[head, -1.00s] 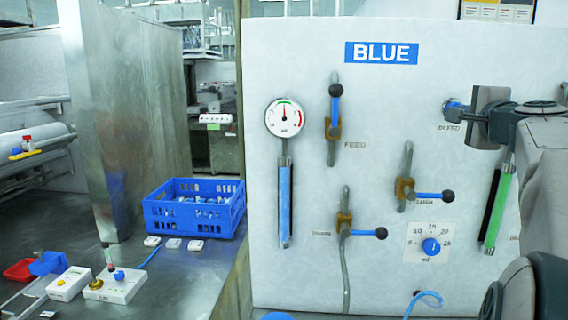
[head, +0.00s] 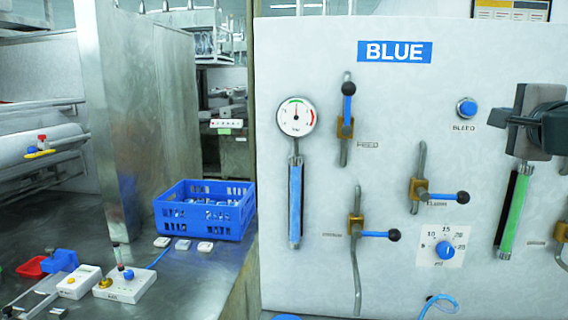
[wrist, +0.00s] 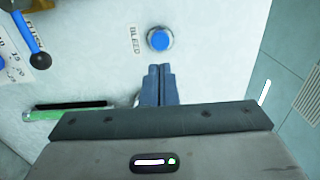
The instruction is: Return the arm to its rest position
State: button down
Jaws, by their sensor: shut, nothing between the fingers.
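My gripper (wrist: 159,70) shows in the wrist view with its two blue-grey fingers together and nothing between them. It is apart from the blue BLEED button (wrist: 160,39), which lies just beyond the fingertips in that view. In the head view my gripper (head: 507,120) is at the right, in front of the white panel (head: 320,210) and to the right of the BLEED button (head: 467,108). The button is fully in view there. Part of my arm runs out of the head view at the right edge.
The panel carries a gauge (head: 296,116), several blue-handled valves, a dosing dial (head: 445,249), a blue tube (head: 295,205) and a green tube (head: 515,212). A blue crate (head: 205,209) stands on the metal bench at the left, with small devices in front of it.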

jog(key=a+f+n+g+y, duration=0.65)
jog(key=a+f+n, duration=0.35)
jog(key=a+f, duration=1.15)
jog(key=s+a+f+n+g, duration=0.2)
jog(key=s+f+n, duration=0.1)
jog(key=f, duration=0.4)
jog(key=s+a+f+n+g+h, duration=0.1)
jog(key=s+a+f+n+g, duration=0.2)
jog(key=s+f, duration=0.3)
jog(key=s+a+f+n+g+h, duration=0.1)
jog(key=s+a+f+n+g, duration=0.1)
jog(key=f, duration=0.5)
jog(key=s+n+g, duration=0.1)
jog(key=s+n, duration=0.1)
jog(key=s, duration=0.1)
jog(key=shift+s+a+f+n, duration=0.15)
jog(key=shift+s+f+n, duration=0.05)
jog(key=shift+f+n, duration=0.1)
jog(key=shift+h, duration=0.25)
